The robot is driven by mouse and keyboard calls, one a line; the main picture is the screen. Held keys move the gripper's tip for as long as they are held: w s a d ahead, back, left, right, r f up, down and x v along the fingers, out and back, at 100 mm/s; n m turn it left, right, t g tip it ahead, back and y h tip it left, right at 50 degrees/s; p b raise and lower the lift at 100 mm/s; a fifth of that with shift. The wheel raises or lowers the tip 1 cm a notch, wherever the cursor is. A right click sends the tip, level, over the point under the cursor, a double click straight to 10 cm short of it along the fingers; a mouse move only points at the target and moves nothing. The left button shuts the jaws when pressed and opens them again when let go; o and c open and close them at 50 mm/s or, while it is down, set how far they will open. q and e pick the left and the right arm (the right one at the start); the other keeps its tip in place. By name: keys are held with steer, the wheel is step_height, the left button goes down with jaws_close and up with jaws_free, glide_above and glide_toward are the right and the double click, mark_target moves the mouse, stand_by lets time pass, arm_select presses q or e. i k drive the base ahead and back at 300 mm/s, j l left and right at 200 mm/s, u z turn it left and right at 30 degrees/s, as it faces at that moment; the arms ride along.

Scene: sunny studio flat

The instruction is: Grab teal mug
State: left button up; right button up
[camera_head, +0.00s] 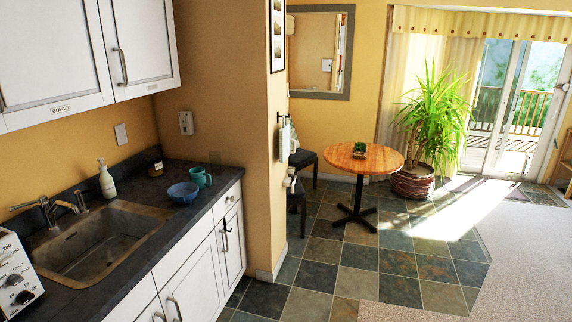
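The teal mug (198,178) stands upright on the dark kitchen counter at the left, near the counter's far end. A blue bowl (183,193) sits just in front of it, to its lower left, close to or touching it. Neither of my grippers shows in the head view.
White cabinets hang above. A round wooden table (362,160) stands beyond; the tiled floor (330,270) is clear.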

mark_target(198, 175)
steer(key=i+l, duration=0.15)
steer(key=i, duration=0.65)
steer(key=i+l+z, duration=0.1)
steer(key=i, duration=0.65)
steer(key=i+u, duration=0.35)
steer(key=i+l+u, duration=0.65)
steer(key=i, duration=0.15)
steer(key=i+u, duration=0.2)
steer(key=u, duration=0.25)
steer(key=i+l+u, duration=0.15)
steer(key=u, duration=0.35)
steer(key=i+l+u, duration=0.15)
steer(key=l+u, duration=0.15)
steer(key=u, duration=0.15)
